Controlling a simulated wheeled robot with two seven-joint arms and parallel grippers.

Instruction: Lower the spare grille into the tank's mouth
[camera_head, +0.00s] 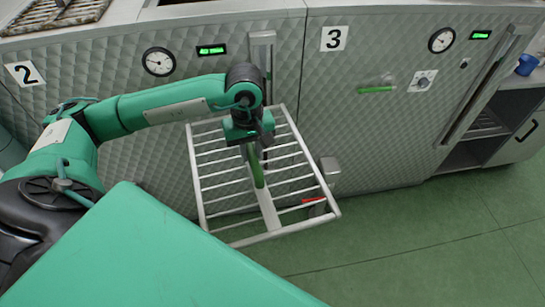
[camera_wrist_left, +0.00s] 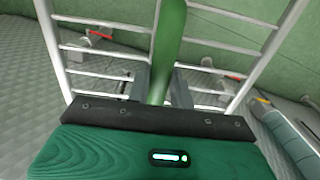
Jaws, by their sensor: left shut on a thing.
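The spare grille (camera_head: 200,185) is a pale metal frame with several crossbars and a green handle (camera_head: 257,170) on its middle bar. My left gripper (camera_head: 250,145) is shut on that handle and holds the grille tilted, in front of the tank fronts and above the floor. In the left wrist view, the green handle (camera_wrist_left: 171,40) stands between the fingers (camera_wrist_left: 163,88), with the bars (camera_wrist_left: 100,50) on both sides. A brownish opening (camera_head: 200,2), perhaps the tank's mouth, is cut off by the top edge. My right gripper is not in view.
Quilted metal tank fronts marked 2 (camera_head: 25,73) and 3 (camera_head: 334,38) stand close behind the grille. A vertical handle (camera_head: 263,50) and a red-handled fitting (camera_head: 312,202) are near it. Green floor (camera_head: 430,240) is clear at right.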

